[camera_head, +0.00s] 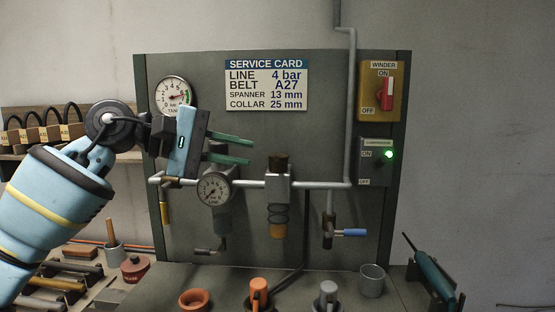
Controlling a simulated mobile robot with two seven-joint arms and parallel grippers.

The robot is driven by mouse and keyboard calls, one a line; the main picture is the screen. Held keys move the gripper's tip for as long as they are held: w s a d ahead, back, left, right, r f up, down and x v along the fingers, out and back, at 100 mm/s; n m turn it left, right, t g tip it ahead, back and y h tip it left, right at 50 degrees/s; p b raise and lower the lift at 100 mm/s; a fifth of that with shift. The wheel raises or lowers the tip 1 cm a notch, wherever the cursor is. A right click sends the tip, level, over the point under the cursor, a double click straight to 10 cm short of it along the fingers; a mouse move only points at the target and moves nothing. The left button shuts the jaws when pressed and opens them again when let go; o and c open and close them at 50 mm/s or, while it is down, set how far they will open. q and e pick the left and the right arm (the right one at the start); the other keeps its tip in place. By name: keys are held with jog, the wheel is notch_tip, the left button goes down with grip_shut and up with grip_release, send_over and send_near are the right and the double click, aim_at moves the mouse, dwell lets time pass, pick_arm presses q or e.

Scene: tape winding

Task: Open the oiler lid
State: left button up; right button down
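The oiler (278,188) is the pale block on the grey pipe, with an amber bowl (277,231) below it. A dark brown lid (278,163) sits on top of the block and looks closed. My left gripper (250,152) comes in from the left, its two green fingers pointing right with a gap between them. It is open and empty. Its fingertips are just left of the lid and apart from it in the picture; the depth between them is hard to tell.
A LINE gauge (214,189) hangs on the pipe below my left gripper. A blue-handled valve (349,232) is right of the oiler. The winder switch (382,92) is at upper right. An orange ring (194,300) and a grey cup (372,281) stand on the bench.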

aim_at(277, 159)
pick_arm(q)
jog(key=p+x, duration=0.1)
jog(key=x, duration=0.5)
jog(key=shift+w+d, duration=0.1)
jog(key=shift+d, duration=0.25)
jog(key=shift+w+d+f, duration=0.2)
jog(key=shift+w+d, duration=0.05)
jog(key=shift+d, duration=0.2)
grip_shut()
